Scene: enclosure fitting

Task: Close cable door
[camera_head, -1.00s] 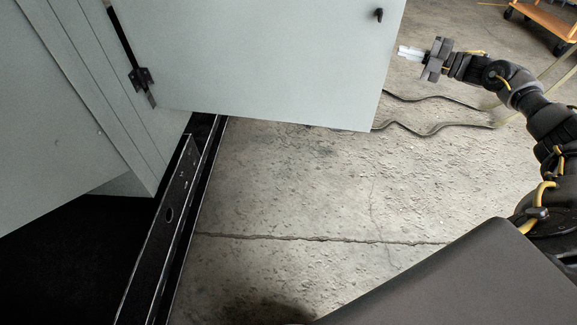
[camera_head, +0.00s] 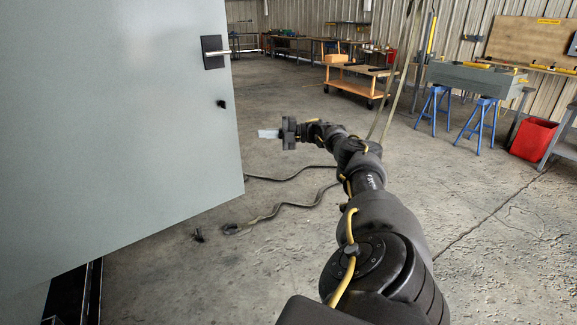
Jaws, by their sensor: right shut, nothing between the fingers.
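The cable door (camera_head: 120,130) is a large grey panel filling the left of the head view, standing open. A silver lever handle on a black plate (camera_head: 213,52) sits near its free edge, with a small black knob (camera_head: 221,104) below it. My right gripper (camera_head: 268,133) is shut and empty, to the right of the door's free edge, pointing left toward it with a visible gap. The hinge side of the door and most of the enclosure are out of view. My left gripper is not in view.
An orange cart (camera_head: 355,84), a grey bench on blue trestles (camera_head: 475,80) and a red bin (camera_head: 533,138) stand farther back. A dark base rail (camera_head: 75,290) shows at lower left.

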